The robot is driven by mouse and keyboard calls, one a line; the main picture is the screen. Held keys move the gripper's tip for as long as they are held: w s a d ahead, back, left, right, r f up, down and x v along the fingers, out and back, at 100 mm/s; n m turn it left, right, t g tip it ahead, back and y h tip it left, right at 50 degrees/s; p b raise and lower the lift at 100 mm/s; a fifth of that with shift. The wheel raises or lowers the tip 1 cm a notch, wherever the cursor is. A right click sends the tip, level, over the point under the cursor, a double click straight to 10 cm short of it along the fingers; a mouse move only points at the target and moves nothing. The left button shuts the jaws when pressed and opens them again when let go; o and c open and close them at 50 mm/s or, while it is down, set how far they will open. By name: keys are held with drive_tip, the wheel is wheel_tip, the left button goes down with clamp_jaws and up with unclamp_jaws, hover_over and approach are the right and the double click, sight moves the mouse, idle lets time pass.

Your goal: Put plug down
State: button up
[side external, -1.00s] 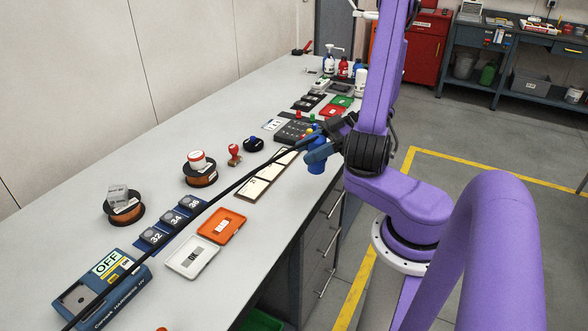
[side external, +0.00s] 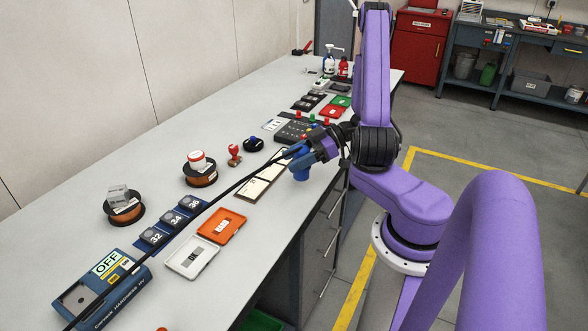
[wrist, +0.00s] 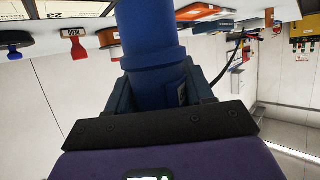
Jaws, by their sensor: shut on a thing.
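My gripper (side external: 306,153) is above the front part of the bench and is shut on the blue plug (side external: 300,172). The plug's round blue body points down, close to the bench top; I cannot tell whether it touches. In the wrist view, the blue plug (wrist: 150,38) is a thick cylinder between the jaws of my gripper (wrist: 160,85). A black cable (side external: 240,182) runs from the plug across the bench to the lower left. The plug's far end is out of the wrist view.
A cream labelled strip (side external: 262,178) lies just left of the plug. A button panel (side external: 293,131) is behind.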

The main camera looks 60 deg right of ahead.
drive_tip(key=shift+w+d+f, duration=0.1)
drive_tip(key=shift+w+f, duration=0.2)
drive_tip(key=shift+f, duration=1.7)
drive_tip(key=shift+f, duration=0.1)
drive_tip(key=o, duration=1.2)
drive_tip(key=v, duration=1.2)
